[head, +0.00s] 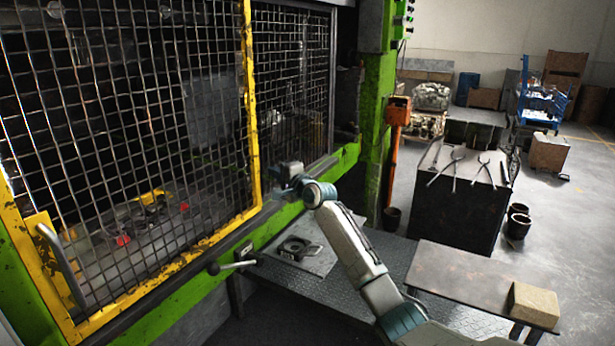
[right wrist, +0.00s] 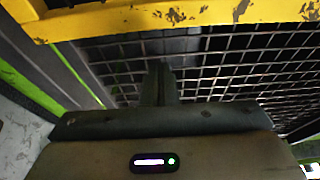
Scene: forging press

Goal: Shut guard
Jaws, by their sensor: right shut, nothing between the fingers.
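The guard (head: 252,120) is a wire-mesh panel in a worn yellow frame across the front of the green press, at the left of the head view. A grey bar handle (head: 62,262) is on its lower left part. Mesh and a chipped yellow bar (right wrist: 180,18) also show in the right wrist view. My right gripper (head: 280,172) is just right of the guard's right upright, above the green lower rail. Its fingers (right wrist: 158,82) are together and empty, pointing toward the mesh; I cannot tell whether they touch it. My left gripper is out of view.
A dark mesh panel (head: 292,80) is right of the guard. A lever (head: 232,265) juts out below the frame. A steel plate (head: 300,247) lies under my right arm. A bench with a tan block (head: 534,304) and a tool-topped dark stand (head: 460,205) are at right.

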